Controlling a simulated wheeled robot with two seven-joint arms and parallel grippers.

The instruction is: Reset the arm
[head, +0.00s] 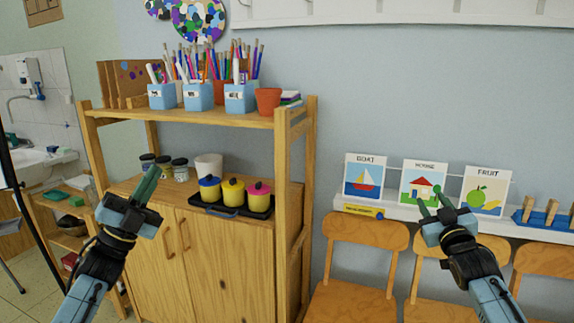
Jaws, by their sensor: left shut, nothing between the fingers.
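My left gripper (150,178) is raised in front of the wooden cabinet, at the left of the head view. Its green fingers are together and hold nothing. My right gripper (431,196) is raised at the right, in front of the picture cards and above the chairs. Its two green fingers are apart, with nothing seen between them.
The wooden cabinet (222,270) bears blue pencil holders (240,99) on top and a black tray (258,210) with coloured pots. A wall ledge (400,210) holds picture cards (364,178). Wooden chairs (364,235) stand below. A sink (35,158) is at far left.

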